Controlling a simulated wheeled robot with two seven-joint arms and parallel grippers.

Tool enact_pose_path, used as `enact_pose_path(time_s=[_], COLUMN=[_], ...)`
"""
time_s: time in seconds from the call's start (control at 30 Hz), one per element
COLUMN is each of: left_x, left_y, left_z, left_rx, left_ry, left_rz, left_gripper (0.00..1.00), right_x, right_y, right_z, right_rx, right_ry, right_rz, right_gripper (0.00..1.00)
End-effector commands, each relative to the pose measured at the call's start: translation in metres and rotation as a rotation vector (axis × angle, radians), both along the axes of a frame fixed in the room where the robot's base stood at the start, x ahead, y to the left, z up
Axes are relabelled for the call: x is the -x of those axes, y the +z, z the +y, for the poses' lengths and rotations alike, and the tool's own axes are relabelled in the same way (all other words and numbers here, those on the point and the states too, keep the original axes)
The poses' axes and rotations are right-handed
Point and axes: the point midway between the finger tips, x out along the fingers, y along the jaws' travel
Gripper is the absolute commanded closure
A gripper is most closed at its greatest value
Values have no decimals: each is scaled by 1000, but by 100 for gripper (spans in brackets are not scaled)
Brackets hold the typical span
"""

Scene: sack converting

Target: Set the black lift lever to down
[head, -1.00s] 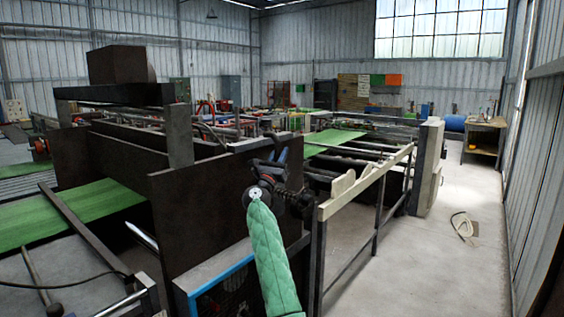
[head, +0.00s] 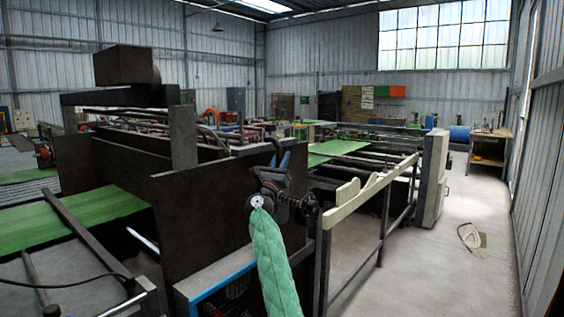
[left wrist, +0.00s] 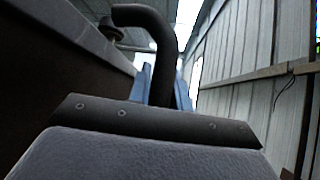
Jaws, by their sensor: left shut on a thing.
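The black lift lever (left wrist: 158,50) is a dark bar with a hooked top, standing upright in the middle of the left wrist view. In the head view its dark curved top (head: 275,144) shows small, just above my left gripper (head: 280,163). My left gripper is at the end of my green-sleeved arm, beside the dark machine panel. Its blue fingers (left wrist: 180,92) show on both sides of the lever in the left wrist view, and it is shut on the lever. The lever's lower end is hidden behind the gripper's dark plate. My right gripper is not in view.
A dark machine panel (head: 215,205) stands left of my left gripper. A pale rail (head: 370,195) on dark posts runs away to the right. Green sack material (head: 75,220) lies at the left. The concrete floor (head: 440,270) at the right is mostly clear, with a coil (head: 470,236) lying there.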

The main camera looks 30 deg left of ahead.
Motion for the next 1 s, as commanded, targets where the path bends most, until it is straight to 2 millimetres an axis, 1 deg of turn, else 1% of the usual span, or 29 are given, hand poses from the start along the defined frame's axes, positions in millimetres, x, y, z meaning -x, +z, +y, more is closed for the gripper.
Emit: enact_pose_path(time_s=[0.03, 0.33, 0.37, 0.43, 0.47, 0.77, 0.87, 1.0], left_x=[1, 1, 1, 1, 1, 2, 7, 22], left_y=[-4, -5, -5, -5, -4, -4, -10, -24], left_z=[0, 0, 0, 0, 0, 0, 0, -2], left_rx=[2, 3, 3, 2, 2, 1, 1, 1], left_ry=[-1, -1, -1, 0, 0, -1, 1, 1], left_rz=[2, 3, 3, 3, 2, 1, 2, 2], left_gripper=[100, 100, 74, 60, 59, 59, 59, 59], right_x=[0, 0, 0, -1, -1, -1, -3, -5], right_y=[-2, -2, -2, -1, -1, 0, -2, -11], right_z=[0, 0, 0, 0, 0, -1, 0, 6], right_rx=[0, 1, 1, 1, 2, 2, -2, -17], right_ry=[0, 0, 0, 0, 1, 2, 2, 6], right_rz=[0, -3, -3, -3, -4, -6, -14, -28], right_gripper=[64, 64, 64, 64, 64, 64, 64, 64])
